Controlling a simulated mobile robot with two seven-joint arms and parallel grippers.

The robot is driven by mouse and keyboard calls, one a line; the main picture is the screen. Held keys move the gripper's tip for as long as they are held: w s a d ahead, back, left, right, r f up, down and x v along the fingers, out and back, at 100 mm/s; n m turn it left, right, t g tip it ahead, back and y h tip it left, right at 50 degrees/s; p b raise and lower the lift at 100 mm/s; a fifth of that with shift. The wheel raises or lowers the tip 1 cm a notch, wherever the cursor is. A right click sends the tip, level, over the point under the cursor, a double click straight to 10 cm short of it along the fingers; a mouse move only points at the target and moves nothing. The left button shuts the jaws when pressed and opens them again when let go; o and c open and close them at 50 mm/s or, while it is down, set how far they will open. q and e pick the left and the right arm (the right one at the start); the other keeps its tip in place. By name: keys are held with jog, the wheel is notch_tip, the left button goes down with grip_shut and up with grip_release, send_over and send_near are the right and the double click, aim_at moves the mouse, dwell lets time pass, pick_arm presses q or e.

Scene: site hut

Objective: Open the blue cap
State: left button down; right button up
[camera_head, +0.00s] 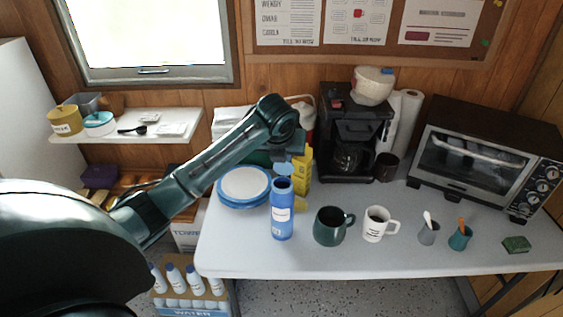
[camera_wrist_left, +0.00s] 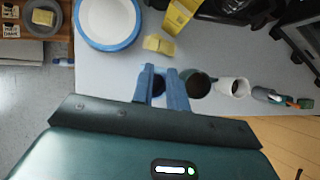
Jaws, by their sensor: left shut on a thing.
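A blue bottle (camera_head: 282,218) with a pale label stands upright near the table's front edge. Its dark, open mouth faces up. The light-blue cap (camera_head: 283,169) shows as a small disc just above and behind the mouth; I cannot tell whether a hinge joins them. My left gripper (camera_head: 293,160) reaches down there from behind and is shut on the cap, its fingertips partly hidden. In the left wrist view, two blue fingers (camera_wrist_left: 163,88) reach forward with a dark round opening between them. My right gripper is not in view.
A dark green mug (camera_head: 330,227) and white mug (camera_head: 376,224) stand right of the bottle. Blue-rimmed plates (camera_head: 243,185) are to its left, and a yellow box (camera_head: 302,172) behind. A coffee maker (camera_head: 352,135) and toaster oven (camera_head: 484,155) stand farther back.

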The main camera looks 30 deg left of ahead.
pick_arm(q)
jog(key=g, duration=0.1)
jog(key=w+g+h, duration=0.1)
jog(key=shift+w+a+f+g, duration=0.2)
jog(key=shift+w+a+g, duration=0.1)
jog(key=shift+a, duration=0.05)
jog(key=shift+w+a+f+g+h+b, duration=0.15)
jog(key=shift+w+f+g+h+b, duration=0.2)
jog(key=shift+g, duration=0.35)
jog(key=shift+w+a+f+g+h+b, duration=0.15)
jog(key=shift+w+g+h, duration=0.15)
jog(key=shift+w+g, duration=0.3)
jog(key=shift+w+a+f+g+h+b, duration=0.15)
jog(key=shift+w+g+h+b, duration=0.15)
jog(key=shift+g, duration=0.5)
jog(key=shift+w+a, duration=0.15)
jog(key=c, duration=1.5)
grip_release()
jog(key=shift+w, duration=0.15)
jog(key=shift+o, duration=0.7)
jog(key=shift+r, duration=0.15)
